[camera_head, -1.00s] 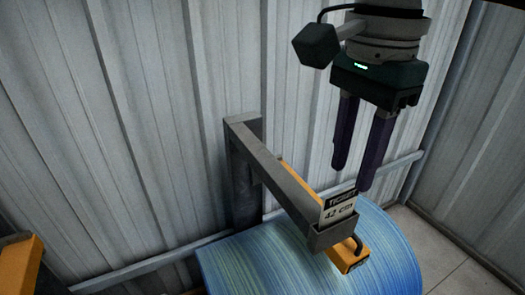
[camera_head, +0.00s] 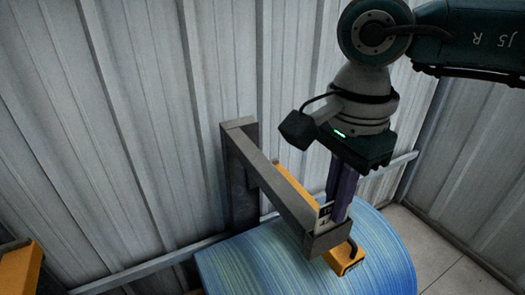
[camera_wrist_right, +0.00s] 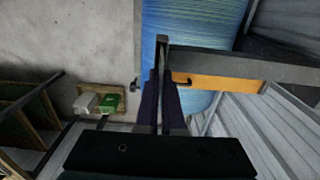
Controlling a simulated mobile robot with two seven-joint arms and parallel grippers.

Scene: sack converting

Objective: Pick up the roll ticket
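The roll ticket (camera_head: 325,212) is a small white card with a black header. It stands upright in the holder at the end of a grey bracket arm (camera_head: 283,196), over the blue roll (camera_head: 250,262). My right gripper (camera_head: 337,208) points down at the holder, its dark fingers close together at the ticket and hiding its right part. In the right wrist view the fingers (camera_wrist_right: 160,78) are nearly together, with only a thin pale strip between them. The ticket is still in the holder. My left gripper is not in view.
A yellow bar (camera_head: 343,262) with a black hook runs beside the bracket arm over the roll. A corrugated metal wall (camera_head: 130,130) stands close behind. A yellow part (camera_head: 20,268) shows at the lower left. Green and white items (camera_wrist_right: 98,102) sit away on the left in the wrist view.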

